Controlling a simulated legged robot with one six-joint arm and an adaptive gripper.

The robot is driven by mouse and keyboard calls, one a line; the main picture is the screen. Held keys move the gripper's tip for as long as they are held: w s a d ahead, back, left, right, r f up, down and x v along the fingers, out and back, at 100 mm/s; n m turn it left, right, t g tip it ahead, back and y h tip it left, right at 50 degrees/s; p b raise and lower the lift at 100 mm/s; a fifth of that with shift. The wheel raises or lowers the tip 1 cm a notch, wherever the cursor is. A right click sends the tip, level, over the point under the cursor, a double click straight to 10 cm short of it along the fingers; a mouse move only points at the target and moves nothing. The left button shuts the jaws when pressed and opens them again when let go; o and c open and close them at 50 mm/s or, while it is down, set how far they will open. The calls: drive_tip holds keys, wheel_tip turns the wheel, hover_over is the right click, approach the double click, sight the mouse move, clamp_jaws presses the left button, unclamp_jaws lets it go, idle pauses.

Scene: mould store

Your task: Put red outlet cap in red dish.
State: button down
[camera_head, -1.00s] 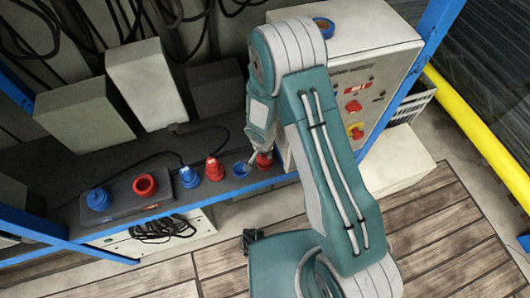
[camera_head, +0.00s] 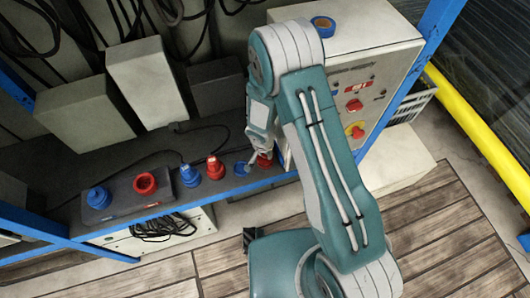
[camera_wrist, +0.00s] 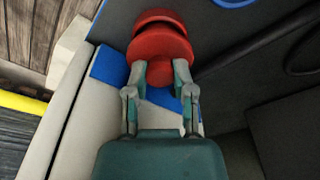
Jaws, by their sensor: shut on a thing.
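My gripper (camera_wrist: 160,72) is shut on the small knob of the red outlet cap (camera_wrist: 160,47) in the wrist view. A further rounded red shape, which looks like the red dish (camera_wrist: 160,17), shows just beyond the cap. The cap overlaps it, so I cannot tell whether they touch. In the head view my gripper (camera_head: 256,158) is low over the shelf, beside the control cabinet. Red (camera_head: 265,161) shows at its tip, partly hidden by my arm; cap and dish cannot be told apart there.
A blue dish (camera_head: 242,168) lies just left of my gripper. Further left stand a red plug (camera_head: 215,168), a blue plug (camera_head: 190,176) and a dark outlet box (camera_head: 122,200). The control cabinet (camera_head: 372,60) is close on the right. A blue rail (camera_head: 225,190) edges the shelf.

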drive_tip(key=shift+c, duration=1.9)
unclamp_jaws()
drive_tip(key=o, duration=0.4)
drive_tip(key=shift+r, duration=3.75)
